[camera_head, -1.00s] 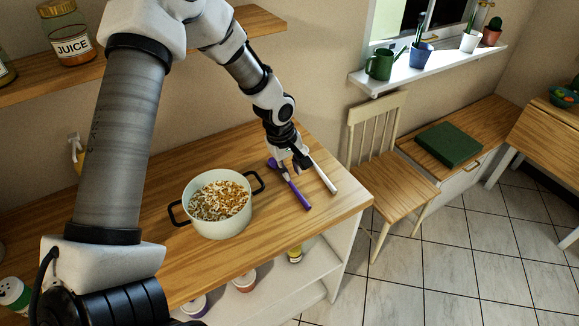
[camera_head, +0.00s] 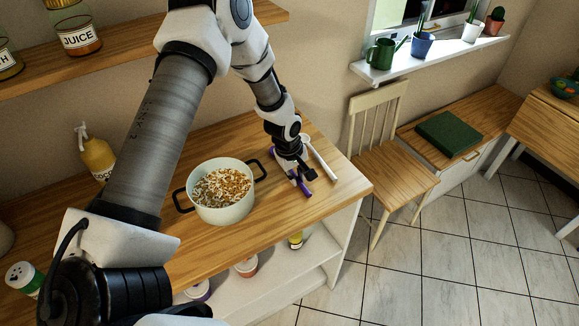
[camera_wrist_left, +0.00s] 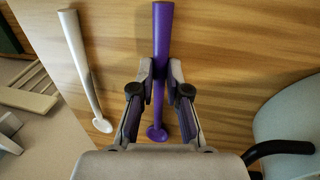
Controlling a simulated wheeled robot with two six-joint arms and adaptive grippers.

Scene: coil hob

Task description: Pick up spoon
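A purple spoon (camera_head: 306,191) lies on the wooden counter. In the left wrist view the purple spoon (camera_wrist_left: 162,35) has its thick handle end pointing away and its bowl near the gripper base. My left gripper (camera_head: 303,181) is low over it in the head view and hides its middle. In the left wrist view the fingers of my left gripper (camera_wrist_left: 161,72) are on either side of the handle, open, with small gaps. A white spoon (camera_head: 321,160) lies beside it and also shows in the left wrist view (camera_wrist_left: 80,58). My right gripper is not in view.
A cream pot (camera_head: 224,210) with black handles, full of cereal-like food, stands left of the spoons. Its dark handle shows in the left wrist view (camera_wrist_left: 280,149). A chair (camera_head: 391,165) stands beyond the counter's right end. The counter in front of the spoons is clear.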

